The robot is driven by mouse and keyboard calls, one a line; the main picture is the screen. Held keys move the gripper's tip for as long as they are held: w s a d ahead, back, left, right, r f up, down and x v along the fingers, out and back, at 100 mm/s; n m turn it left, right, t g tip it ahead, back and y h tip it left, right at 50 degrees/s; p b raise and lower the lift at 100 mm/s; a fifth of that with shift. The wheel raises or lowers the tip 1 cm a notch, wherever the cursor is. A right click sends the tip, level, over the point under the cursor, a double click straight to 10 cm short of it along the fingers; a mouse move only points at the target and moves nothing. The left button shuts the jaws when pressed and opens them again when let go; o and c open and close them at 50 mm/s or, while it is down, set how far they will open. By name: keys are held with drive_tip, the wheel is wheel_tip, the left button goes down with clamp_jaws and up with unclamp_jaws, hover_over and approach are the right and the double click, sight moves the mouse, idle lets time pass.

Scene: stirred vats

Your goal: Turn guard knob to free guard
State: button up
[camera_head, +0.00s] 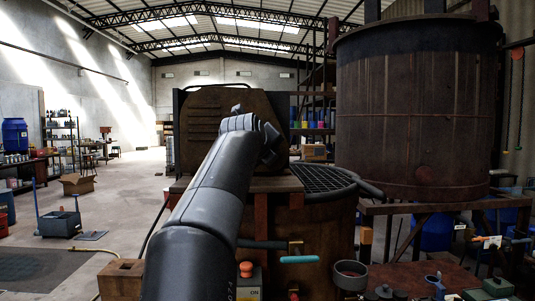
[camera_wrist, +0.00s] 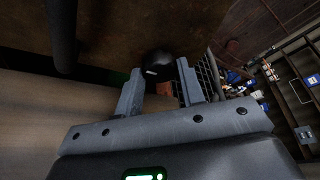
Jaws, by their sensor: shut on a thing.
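In the wrist view a round black knob (camera_wrist: 159,64) with a small pale mark sits against a rusty brown surface (camera_wrist: 130,30). My gripper (camera_wrist: 160,70) is shut on this knob, one finger on each side of it. In the head view my arm hides the knob and the fingers. There my arm's end reaches the brown housing (camera_head: 215,103) behind the vat. A dark mesh grating (camera_head: 325,178) covers the vat top to the right of my arm; part of it shows in the wrist view (camera_wrist: 212,78). I cannot tell which part the knob locks.
A large rusty tank (camera_head: 418,110) stands at the right. A teal-handled lever (camera_head: 299,259) and a box with an orange button (camera_head: 246,270) are at the vat's front. A bench with tools (camera_head: 400,280) is at lower right. The floor at left is mostly open.

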idle(0.5)
drive_tip(key=o, duration=1)
drive_tip(key=shift+s+a+r, duration=0.15)
drive_tip(key=shift+s+a, duration=0.15)
drive_tip(key=shift+s, duration=0.25)
drive_tip(key=v, duration=0.9)
drive_tip(key=shift+s, duration=0.25)
